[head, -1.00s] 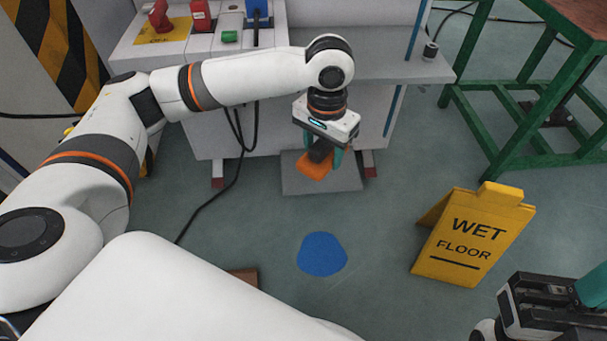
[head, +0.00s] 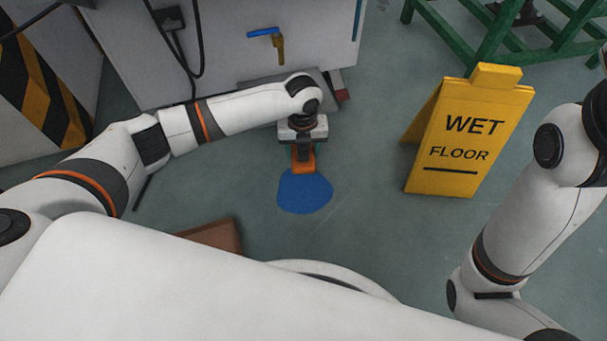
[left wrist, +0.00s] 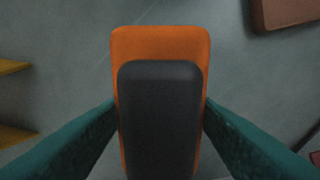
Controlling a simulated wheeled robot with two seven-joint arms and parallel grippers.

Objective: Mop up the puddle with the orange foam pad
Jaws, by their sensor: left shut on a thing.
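The puddle is a flat blue patch (head: 306,194) on the floor in the middle of the head view. My left gripper (head: 302,152) is shut on the orange foam pad (head: 304,163), which sits at the puddle's far edge in the head view. In the left wrist view the orange pad (left wrist: 160,42) has a dark grey grip block (left wrist: 160,115) on it, held between two teal fingers. I cannot tell whether the pad touches the floor. No blue shows in the left wrist view. My right arm shows at the right of the head view, but its gripper is out of view.
A yellow wet-floor sign (head: 462,140) stands right of the puddle. The grey machine cabinet (head: 230,60), with a blue-handled tap (head: 266,36), is behind. A green frame (head: 480,40) stands at back right. A brown block (head: 215,235) lies front left. Floor between puddle and sign is clear.

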